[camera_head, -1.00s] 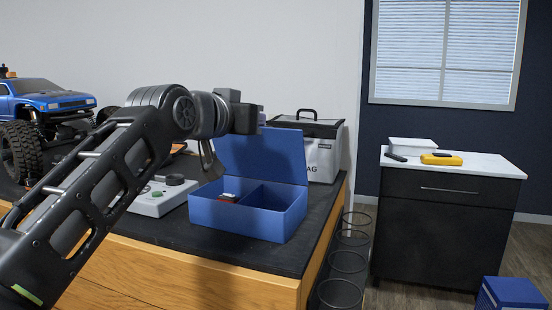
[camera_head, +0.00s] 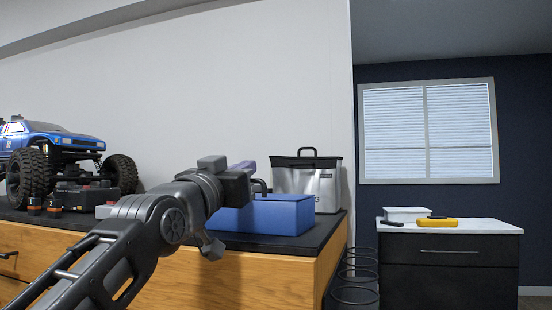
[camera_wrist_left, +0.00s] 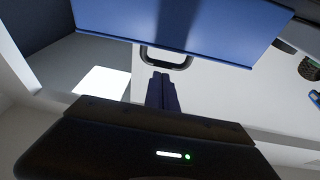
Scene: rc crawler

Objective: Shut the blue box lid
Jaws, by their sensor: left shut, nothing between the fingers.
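The blue box (camera_head: 280,216) sits on the dark bench top in the head view, with its left part hidden behind my left gripper (camera_head: 244,166). No raised lid shows above it; its lid looks down, though I cannot tell whether it is fully seated. My left gripper is shut and empty, above and in front of the box's left side. In the left wrist view, its dark fingers (camera_wrist_left: 161,92) are together, near the edge of a broad blue panel (camera_wrist_left: 180,22), apparently the lid. Contact is unclear. My right gripper is not in view.
A silver bag (camera_head: 316,186) with a black handle stands behind the box. A blue crawler truck (camera_head: 55,145) stands on the bench at left. Dark wire rings (camera_head: 358,275) stand beside the bench's right end. A white-topped cabinet (camera_head: 450,229) stands further right.

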